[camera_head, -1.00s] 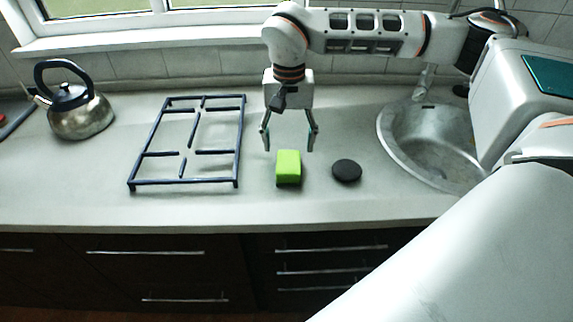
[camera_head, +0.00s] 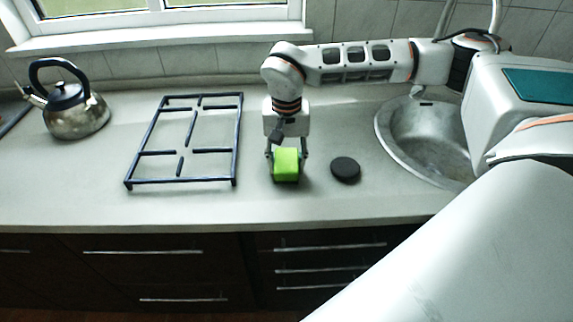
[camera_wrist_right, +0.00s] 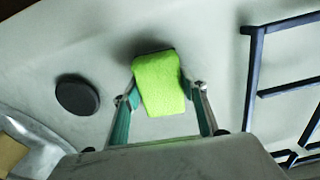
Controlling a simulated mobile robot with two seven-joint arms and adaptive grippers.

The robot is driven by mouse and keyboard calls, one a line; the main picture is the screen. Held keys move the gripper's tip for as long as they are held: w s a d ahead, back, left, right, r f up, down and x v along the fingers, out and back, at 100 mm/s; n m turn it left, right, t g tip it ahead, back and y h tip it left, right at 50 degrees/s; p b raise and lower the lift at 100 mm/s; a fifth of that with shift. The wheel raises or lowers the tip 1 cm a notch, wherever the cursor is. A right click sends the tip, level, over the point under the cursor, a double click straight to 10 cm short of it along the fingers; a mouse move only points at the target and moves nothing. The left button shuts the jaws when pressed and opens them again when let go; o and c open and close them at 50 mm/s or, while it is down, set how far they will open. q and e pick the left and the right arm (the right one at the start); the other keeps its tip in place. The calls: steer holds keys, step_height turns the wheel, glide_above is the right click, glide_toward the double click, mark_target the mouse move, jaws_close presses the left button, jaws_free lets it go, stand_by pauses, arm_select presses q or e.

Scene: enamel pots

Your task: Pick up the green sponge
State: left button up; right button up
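The green sponge (camera_head: 286,165) is a bright lime block on the grey counter, between the hob grate and a black disc. My right gripper (camera_head: 287,155) comes down over it from behind, with one finger on each side. In the right wrist view the sponge (camera_wrist_right: 160,84) sits between the fingertips of the right gripper (camera_wrist_right: 162,90), which appear to touch both its sides. The gripper looks shut on it. Whether the sponge is clear of the counter is hard to tell. My left gripper is not in view.
A dark hob grate (camera_head: 237,150) lies left of the sponge, and a black disc (camera_head: 346,169) lies close on its right. A metal kettle (camera_head: 76,116) stands at the far left. A round sink (camera_head: 425,140) is at the right. The counter's front strip is clear.

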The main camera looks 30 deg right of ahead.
mark_target(286, 161)
stand_by(0.4)
step_height(286, 161, up, 20)
steer(key=p, duration=0.1)
steer(key=shift+p, duration=0.4)
steer(key=shift+o, duration=0.5)
